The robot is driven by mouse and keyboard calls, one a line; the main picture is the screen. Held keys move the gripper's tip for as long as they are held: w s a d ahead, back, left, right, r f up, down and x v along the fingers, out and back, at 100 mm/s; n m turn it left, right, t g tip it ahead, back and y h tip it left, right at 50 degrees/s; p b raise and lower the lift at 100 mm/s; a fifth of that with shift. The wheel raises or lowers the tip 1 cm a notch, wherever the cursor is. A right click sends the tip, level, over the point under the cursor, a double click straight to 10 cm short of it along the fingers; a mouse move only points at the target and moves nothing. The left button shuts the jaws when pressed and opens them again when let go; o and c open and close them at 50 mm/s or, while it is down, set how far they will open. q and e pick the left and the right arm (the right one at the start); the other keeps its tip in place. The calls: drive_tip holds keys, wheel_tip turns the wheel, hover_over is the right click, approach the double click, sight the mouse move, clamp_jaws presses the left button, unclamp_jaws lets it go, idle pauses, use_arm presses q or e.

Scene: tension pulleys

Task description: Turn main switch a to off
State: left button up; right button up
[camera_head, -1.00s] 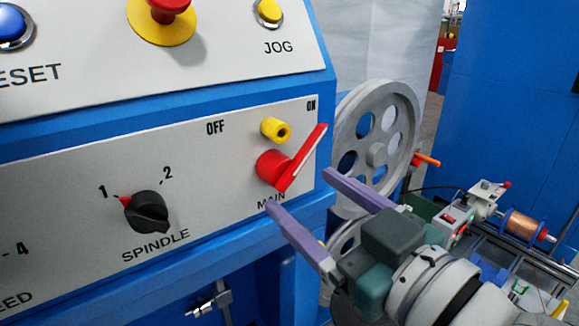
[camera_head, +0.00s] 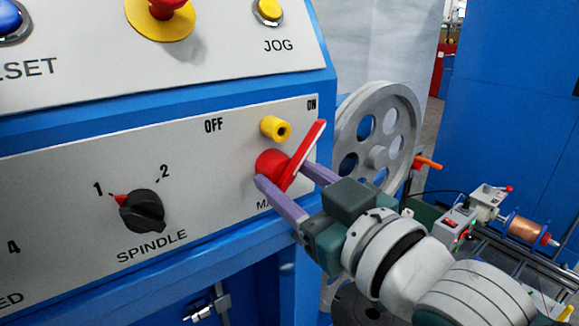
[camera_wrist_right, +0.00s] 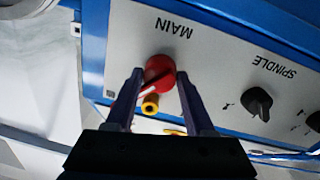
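The main switch (camera_head: 272,165) is a red rotary knob with a long red handle slanting up and right toward the ON label. A yellow cylinder (camera_head: 275,128) sticks out just above it. The OFF label (camera_head: 214,126) is to the upper left. My right gripper (camera_head: 282,172) is open, with one purple finger on each side of the red switch. In the right wrist view, the red knob (camera_wrist_right: 159,73) shows between the open fingers (camera_wrist_right: 159,85). Whether the fingers touch it I cannot tell. My left gripper is not in view.
The black spindle knob (camera_head: 142,210) is left on the same grey panel. A red mushroom button (camera_head: 166,6) and a yellow jog button (camera_head: 268,10) sit above. A grey pulley wheel (camera_head: 378,135) stands close behind the panel's right edge.

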drive_tip(key=shift+r, duration=0.1)
clamp_jaws()
drive_tip(key=shift+a+r, duration=0.1)
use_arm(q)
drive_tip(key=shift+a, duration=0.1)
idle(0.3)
